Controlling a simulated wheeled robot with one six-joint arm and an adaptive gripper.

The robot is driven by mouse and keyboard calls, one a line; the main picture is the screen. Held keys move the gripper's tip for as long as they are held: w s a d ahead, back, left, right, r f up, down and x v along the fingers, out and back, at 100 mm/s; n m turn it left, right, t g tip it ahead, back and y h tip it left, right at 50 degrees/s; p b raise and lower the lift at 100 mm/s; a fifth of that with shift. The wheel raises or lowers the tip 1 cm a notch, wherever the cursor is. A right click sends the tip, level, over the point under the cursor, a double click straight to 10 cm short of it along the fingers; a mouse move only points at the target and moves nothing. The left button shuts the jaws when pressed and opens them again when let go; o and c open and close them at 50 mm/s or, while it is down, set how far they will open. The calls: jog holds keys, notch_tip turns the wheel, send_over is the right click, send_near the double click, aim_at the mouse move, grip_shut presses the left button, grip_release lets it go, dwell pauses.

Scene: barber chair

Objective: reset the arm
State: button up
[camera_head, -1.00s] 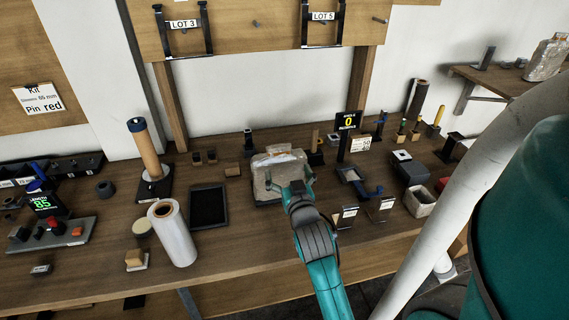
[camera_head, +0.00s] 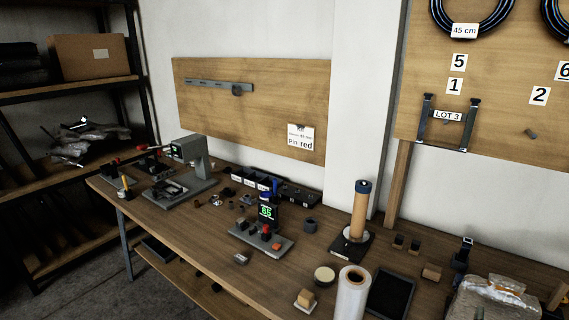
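My arm and gripper are outside the current head view. The wrapped package (camera_head: 492,302) that my gripper was at earlier lies at the bottom right edge, partly cut off. It looks like a brown block in clear wrap. Whether my gripper still touches it is hidden.
The wooden workbench (camera_head: 160,215) runs across the view. On it stand a roll of film (camera_head: 352,294), a dark tray (camera_head: 391,293), a post with a wooden roll (camera_head: 359,212), a device reading 85 (camera_head: 267,212) and a grey machine (camera_head: 193,160). A shelf rack (camera_head: 62,92) is at left.

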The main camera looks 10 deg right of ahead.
jog(key=s+a+f+n+t+y, duration=0.15)
jog(key=a+f, duration=0.25)
jog(key=a, duration=0.4)
jog(key=s+a+f+n+t+y, duration=0.1)
jog(key=s+a+f+n+y, duration=0.2)
jog(key=a, duration=0.4)
jog(key=s+a+f+n+t+y, duration=0.1)
jog(key=a+f+y, duration=0.25)
jog(key=a, duration=0.45)
jog(key=s+a+n+y, duration=0.2)
jog(key=s+a, duration=0.4)
jog(key=s, duration=0.2)
jog(key=s+a+f+n+y, duration=0.1)
jog(key=s+a+n+y, duration=0.1)
jog(key=s+a, duration=0.4)
jog(key=s+y, duration=0.1)
jog(key=s, duration=0.2)
jog(key=shift+s+a+y, duration=0.15)
jog(key=shift+y, duration=0.15)
